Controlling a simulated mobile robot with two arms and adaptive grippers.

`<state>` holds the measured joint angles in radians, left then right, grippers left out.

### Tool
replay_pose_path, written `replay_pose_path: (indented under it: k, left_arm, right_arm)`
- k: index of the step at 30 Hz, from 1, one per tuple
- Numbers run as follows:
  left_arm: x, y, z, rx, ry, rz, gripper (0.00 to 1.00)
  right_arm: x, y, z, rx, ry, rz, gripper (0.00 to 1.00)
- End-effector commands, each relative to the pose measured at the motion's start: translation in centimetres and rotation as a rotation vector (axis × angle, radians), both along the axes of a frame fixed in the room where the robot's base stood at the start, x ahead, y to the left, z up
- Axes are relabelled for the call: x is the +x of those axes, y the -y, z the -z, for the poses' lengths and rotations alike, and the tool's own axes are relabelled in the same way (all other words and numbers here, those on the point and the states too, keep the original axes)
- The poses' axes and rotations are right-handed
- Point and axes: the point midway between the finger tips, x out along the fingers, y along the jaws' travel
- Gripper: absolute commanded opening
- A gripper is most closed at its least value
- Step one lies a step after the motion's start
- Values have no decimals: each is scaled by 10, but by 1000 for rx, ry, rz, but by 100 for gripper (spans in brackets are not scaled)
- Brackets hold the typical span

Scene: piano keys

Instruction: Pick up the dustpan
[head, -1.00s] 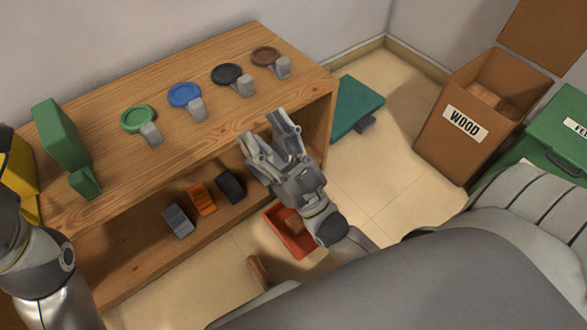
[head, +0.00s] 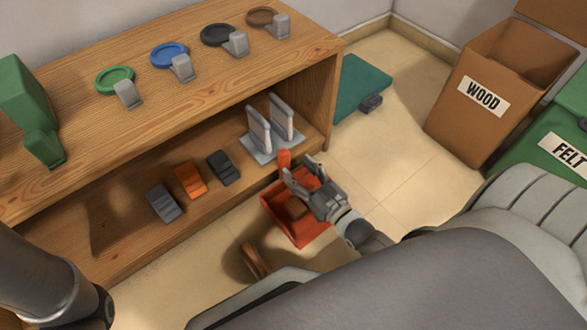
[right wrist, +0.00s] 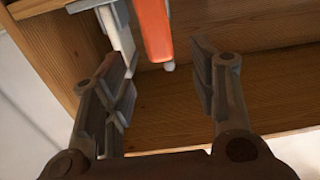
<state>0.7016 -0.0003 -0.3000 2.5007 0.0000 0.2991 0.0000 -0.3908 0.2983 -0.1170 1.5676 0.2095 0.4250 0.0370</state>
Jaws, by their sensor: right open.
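The orange-red dustpan (head: 312,228) is on the floor in front of the shelf unit, with a small brown block (head: 296,208) in its pan. Its orange handle (head: 284,160) points up toward the shelf. My right gripper (head: 301,172) is open above the dustpan, close to the handle, and hides part of the pan. In the right wrist view the orange handle (right wrist: 155,28) appears beyond the open, empty fingers (right wrist: 165,70), apart from them. My left arm shows at lower left, but its gripper is out of view.
The wooden shelf unit (head: 68,204) borders the dustpan. A grey two-pronged holder (head: 270,145) and several small blocks, one orange (head: 189,181), sit on its lower shelf. A brown brush-like piece (head: 256,262) lies nearby.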

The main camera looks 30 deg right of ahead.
Motion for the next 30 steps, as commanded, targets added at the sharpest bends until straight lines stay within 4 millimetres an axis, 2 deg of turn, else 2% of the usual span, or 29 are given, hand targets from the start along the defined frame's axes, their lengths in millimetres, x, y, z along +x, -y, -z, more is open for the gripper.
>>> replay_pose_path:
  k: [7, 18, 23, 30]
  left_arm:
    - [0, 0, 12, 0, 0, 0, 30]
    - [0, 0, 48, 1, 1, 0, 30]
    - [0, 0, 53, 1, 1, 0, 30]
    - [0, 0, 52, 1, 0, 1, 30]
  right_arm:
    - [15, -2, 2, 0, 2, -1, 54]
    - [51, -7, 8, 1, 4, 0, 54]
    - [61, -8, 6, 0, 2, -1, 54]
    - [61, -9, 5, 0, 1, -1, 54]
